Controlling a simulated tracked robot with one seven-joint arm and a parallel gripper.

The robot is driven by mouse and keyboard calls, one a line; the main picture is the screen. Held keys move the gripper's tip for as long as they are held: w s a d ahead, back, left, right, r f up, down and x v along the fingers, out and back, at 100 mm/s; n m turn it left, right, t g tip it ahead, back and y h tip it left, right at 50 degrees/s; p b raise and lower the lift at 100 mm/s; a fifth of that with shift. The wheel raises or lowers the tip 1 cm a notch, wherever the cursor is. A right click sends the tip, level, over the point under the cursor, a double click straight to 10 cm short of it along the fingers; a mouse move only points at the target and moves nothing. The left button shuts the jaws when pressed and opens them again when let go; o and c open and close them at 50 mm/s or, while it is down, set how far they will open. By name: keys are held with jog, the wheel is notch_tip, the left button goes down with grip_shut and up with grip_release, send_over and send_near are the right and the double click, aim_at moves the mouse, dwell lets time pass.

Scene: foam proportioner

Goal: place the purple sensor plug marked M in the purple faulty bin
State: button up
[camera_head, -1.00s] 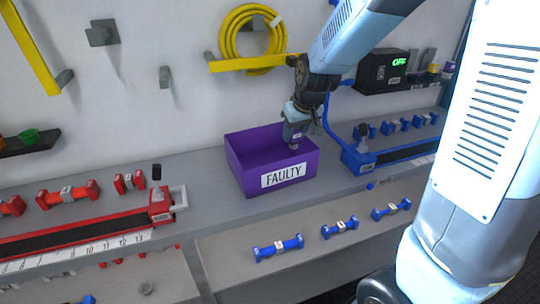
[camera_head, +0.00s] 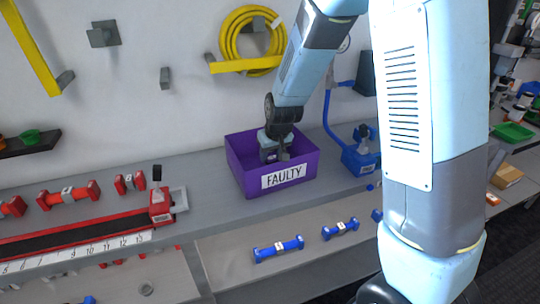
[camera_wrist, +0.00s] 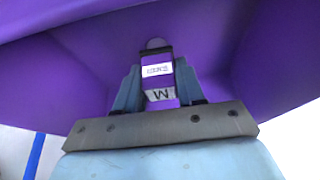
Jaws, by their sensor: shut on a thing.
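The purple faulty bin (camera_head: 247,184) stands on the grey bench with its white FAULTY label facing me. My gripper (camera_head: 274,158) is down inside the bin's opening, toward its middle. In the wrist view my gripper (camera_wrist: 160,90) is shut on the purple sensor plug (camera_wrist: 159,66). The plug has a white label and a letter M that appears upside down. The purple bin walls (camera_wrist: 250,50) surround it in that view. In the head view the plug is hidden by my gripper and the bin wall; I cannot tell whether it touches the bin floor.
A red slide rig (camera_head: 90,228) with red pieces lies left of the bin. A blue fixture (camera_head: 360,160) with a blue hose stands close on the right. Several blue pieces (camera_head: 279,249) lie on the lower shelf. A yellow hose coil (camera_head: 247,35) hangs on the wall above.

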jog(key=shift+f, duration=0.3)
jog(key=shift+f, duration=0.1)
jog(key=o, duration=1.1)
jog(key=s+d+r+m, duration=0.1)
jog(key=s+d+r, duration=0.55)
jog(key=r, duration=0.45)
jog(key=s+d+r+m, duration=0.1)
jog(key=s+d+r, duration=0.55)
jog(key=r, duration=0.35)
jog(key=s+d+r, duration=0.1)
jog(key=s+d, duration=0.1)
jog(key=s, duration=0.2)
jog(key=s+d+r+m+t+h, duration=0.1)
jog(key=s+d+r, duration=0.1)
jog(key=s, duration=0.3)
jog(key=s+d+r+m, duration=0.1)
jog(key=s+d, duration=0.1)
jog(key=s, duration=0.3)
jog(key=shift+s+r+h, duration=0.1)
jog(key=shift+r+h, duration=0.05)
jog(key=shift+h, duration=0.15)
